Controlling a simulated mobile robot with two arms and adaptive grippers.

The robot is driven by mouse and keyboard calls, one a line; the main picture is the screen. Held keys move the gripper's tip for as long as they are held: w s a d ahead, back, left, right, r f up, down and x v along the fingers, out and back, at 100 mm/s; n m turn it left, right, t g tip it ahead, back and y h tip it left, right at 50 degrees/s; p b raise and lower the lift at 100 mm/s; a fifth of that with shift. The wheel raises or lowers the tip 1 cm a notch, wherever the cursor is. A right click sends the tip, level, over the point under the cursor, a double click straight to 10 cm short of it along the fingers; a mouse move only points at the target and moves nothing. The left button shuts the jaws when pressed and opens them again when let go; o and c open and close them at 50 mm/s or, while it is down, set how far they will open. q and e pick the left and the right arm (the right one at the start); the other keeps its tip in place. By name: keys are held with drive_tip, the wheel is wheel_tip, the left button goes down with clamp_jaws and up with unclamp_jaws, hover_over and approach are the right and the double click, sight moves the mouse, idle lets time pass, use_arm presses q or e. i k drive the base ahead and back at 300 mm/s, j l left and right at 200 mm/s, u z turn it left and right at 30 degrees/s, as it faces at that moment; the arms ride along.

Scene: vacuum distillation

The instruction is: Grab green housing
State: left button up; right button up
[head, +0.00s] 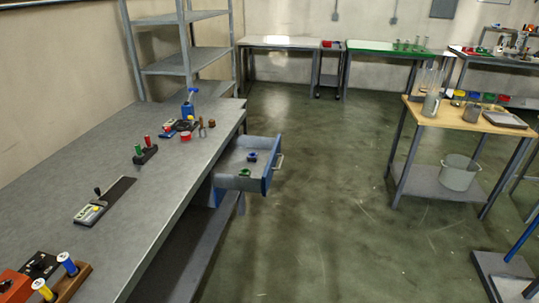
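A small green part (244,173) lies in the open drawer (229,178) under the long grey workbench, near the drawer's front right corner. It looks like the green housing, but it is too small to make out its shape. A blue part (252,157) lies behind it in the same drawer. On the bench, a dark stand (146,157) holds a green-topped piece and a red-topped piece. Neither of my grippers is in view.
The workbench (150,215) runs along the left, with tools and spools on it. The blue-fronted drawer (267,178) juts out into the aisle. The floor (330,200) is clear between it and the wooden-topped table (450,119) at right.

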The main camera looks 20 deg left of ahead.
sight(244, 173)
drive_tip(key=i+l+u, duration=0.1)
drive_tip(key=i, duration=2.25)
drive_tip(key=i+u, duration=0.15)
drive_tip(key=i, duration=0.45)
drive_tip(key=i+u, duration=0.1)
drive_tip(key=i, duration=0.45)
drive_tip(key=i+l+u, duration=0.15)
drive_tip(key=i, duration=0.45)
drive_tip(key=i+l+u, duration=0.15)
drive_tip(key=i, duration=0.4)
